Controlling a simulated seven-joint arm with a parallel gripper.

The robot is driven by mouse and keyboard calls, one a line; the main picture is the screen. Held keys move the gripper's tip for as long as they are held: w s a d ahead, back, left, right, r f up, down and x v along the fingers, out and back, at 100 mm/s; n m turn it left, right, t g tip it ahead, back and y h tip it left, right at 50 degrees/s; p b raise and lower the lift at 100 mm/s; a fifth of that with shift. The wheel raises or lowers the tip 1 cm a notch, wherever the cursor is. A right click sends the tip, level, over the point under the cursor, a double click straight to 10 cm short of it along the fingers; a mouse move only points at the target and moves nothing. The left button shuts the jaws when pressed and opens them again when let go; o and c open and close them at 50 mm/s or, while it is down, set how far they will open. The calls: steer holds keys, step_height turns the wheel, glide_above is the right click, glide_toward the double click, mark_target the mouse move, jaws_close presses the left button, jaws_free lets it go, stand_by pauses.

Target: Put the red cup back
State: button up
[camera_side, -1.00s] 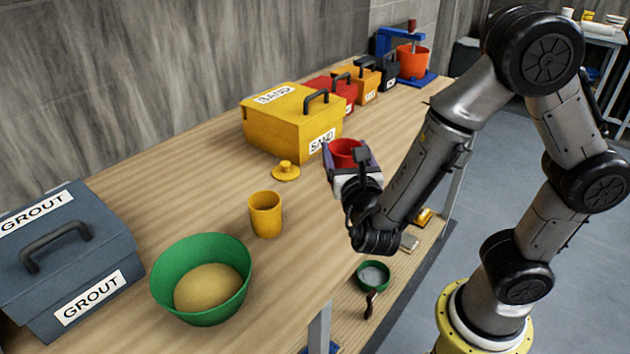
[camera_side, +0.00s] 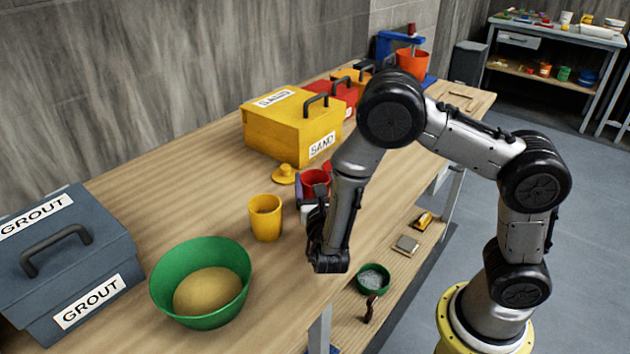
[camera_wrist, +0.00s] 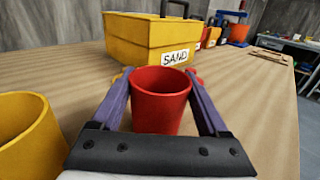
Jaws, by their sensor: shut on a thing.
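The red cup (camera_side: 315,178) is upright between the purple fingers of my gripper (camera_side: 312,192), beside the yellow cup (camera_side: 265,218). In the wrist view the red cup (camera_wrist: 160,100) fills the gap of my gripper (camera_wrist: 159,84), which is shut on it. The cup looks empty. Its base is hidden by the gripper, so I cannot tell whether it touches the table. A small red thing (camera_side: 327,167), perhaps a lid, shows just behind the cup and is mostly hidden.
A yellow SAND box (camera_side: 290,130) and yellow lid (camera_side: 284,176) stand behind the cup. A green bowl of sand-coloured material (camera_side: 240,305) and a grey GROUT box (camera_side: 110,250) are at left. Red box (camera_side: 345,97) and orange bucket (camera_side: 411,64) stand farther back.

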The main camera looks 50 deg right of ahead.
steer(key=o, duration=1.4)
steer(key=shift+f, duration=0.15)
steer(key=shift+r, duration=0.2)
steer(key=v, duration=1.2)
steer(key=shift+s+d+r+m+g, duration=0.1)
steer(key=shift+d+r+m+g, duration=0.15)
steer(key=shift+d+m+g, duration=0.05)
steer(key=s+d+r+m+g+y, duration=0.45)
steer(key=s+d+m+g, duration=0.75)
steer(key=m, duration=0.4)
steer(key=s+a+r+m+t+y, duration=0.5)
steer(key=a+r+m+y, duration=0.2)
steer(key=m, duration=0.3)
steer(key=shift+a+y, duration=0.55)
steer(key=shift+y, duration=0.1)
